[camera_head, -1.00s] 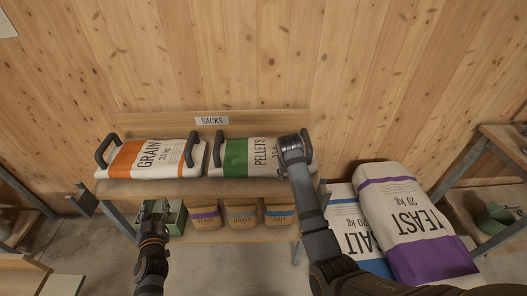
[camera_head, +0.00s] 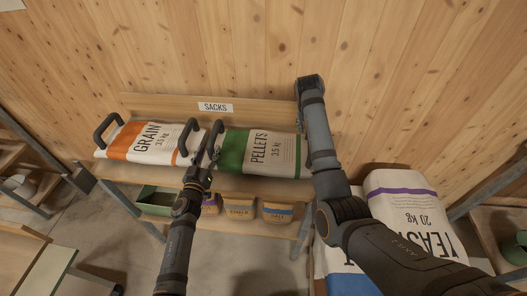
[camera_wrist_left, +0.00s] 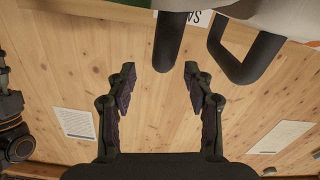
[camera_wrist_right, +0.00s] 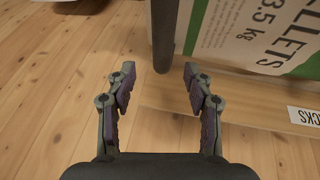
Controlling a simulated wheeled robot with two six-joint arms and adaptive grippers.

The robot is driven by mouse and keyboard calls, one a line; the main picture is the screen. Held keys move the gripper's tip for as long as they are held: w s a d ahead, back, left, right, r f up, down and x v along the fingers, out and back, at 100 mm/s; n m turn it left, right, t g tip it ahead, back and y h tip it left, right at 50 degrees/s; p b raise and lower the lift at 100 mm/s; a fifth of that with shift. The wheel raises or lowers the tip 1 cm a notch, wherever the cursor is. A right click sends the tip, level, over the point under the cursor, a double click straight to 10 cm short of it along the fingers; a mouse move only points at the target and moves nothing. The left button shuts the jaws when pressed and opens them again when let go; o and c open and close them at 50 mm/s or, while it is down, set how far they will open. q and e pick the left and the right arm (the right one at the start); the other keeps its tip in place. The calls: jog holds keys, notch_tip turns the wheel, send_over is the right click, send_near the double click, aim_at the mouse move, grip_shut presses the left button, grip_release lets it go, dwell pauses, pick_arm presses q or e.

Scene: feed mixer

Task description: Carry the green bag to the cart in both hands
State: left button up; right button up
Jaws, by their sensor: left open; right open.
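The green bag (camera_head: 235,150), white with a green band and "PELLETS" print, lies flat on the shelf top. Its left handle (camera_head: 215,140) stands beside the neighbouring bag's handle. My left gripper (camera_head: 200,174) is open just in front of that handle. In the left wrist view the handle (camera_wrist_left: 175,45) lies ahead between the open fingertips (camera_wrist_left: 160,80). My right gripper is hidden behind its own arm in the head view, at the bag's right end. In the right wrist view its open fingers (camera_wrist_right: 158,80) face the right handle (camera_wrist_right: 163,35), which lies just beyond the tips. The cart is not seen.
The orange-banded grain bag (camera_head: 152,143) lies close on the left, its right handle (camera_head: 187,138) near my left gripper. A green bin (camera_head: 155,200) and small bags (camera_head: 240,208) sit on the lower shelf. A large yeast sack (camera_head: 405,200) stands at the right.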

aim_at(212, 139)
pick_arm(q)
jog(key=w, duration=0.5)
jog(key=shift+w+d+r, duration=0.1)
jog(key=shift+w+d, duration=0.1)
jog(key=shift+w, duration=0.05)
pick_arm(e)
jog(key=x, duration=0.5)
jog(key=shift+a+f, duration=0.2)
jog(key=shift+a, duration=0.05)
pick_arm(q)
jog(key=shift+w+d, duration=0.35)
jog(key=shift+w, duration=0.45)
pick_arm(e)
jog(key=shift+x, duration=0.9)
jog(key=shift+d+r, duration=0.1)
pick_arm(q)
jog(key=shift+s+a, duration=0.1)
jog(key=shift+c, duration=0.2)
pick_arm(e)
jog(key=shift+c, duration=0.2)
pick_arm(q)
jog(key=shift+c, duration=1.2)
pick_arm(e)
jog(key=shift+r, duration=0.1)
jog(key=shift+c, duration=1.2)
pick_arm(q)
grip_shut()
pick_arm(e)
grip_shut()
